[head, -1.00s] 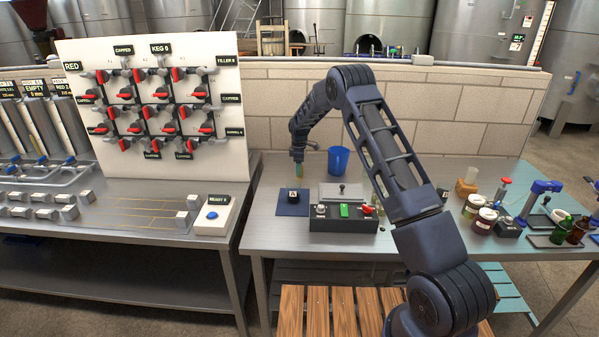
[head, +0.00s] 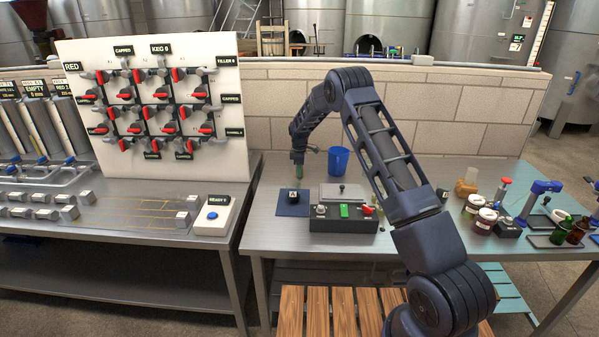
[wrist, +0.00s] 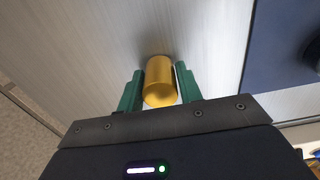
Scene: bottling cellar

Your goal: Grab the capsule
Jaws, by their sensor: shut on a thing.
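The capsule is a gold cylinder (wrist: 159,88) in the wrist view, between the two green fingers of my gripper (wrist: 159,87). The fingers are shut on its sides. Its round end faces the camera, and the brushed metal table top lies behind it. In the head view my gripper (head: 298,171) points down at the table's back left, behind the blue mat. The capsule cannot be made out there. I cannot tell whether it touches the table.
A blue mat (head: 288,209) with a small black block (head: 293,196) lies just in front of my gripper. A blue cup (head: 338,160) stands to its right. A dark control box (head: 343,223) is front right. Bottles and tools fill the table's right end.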

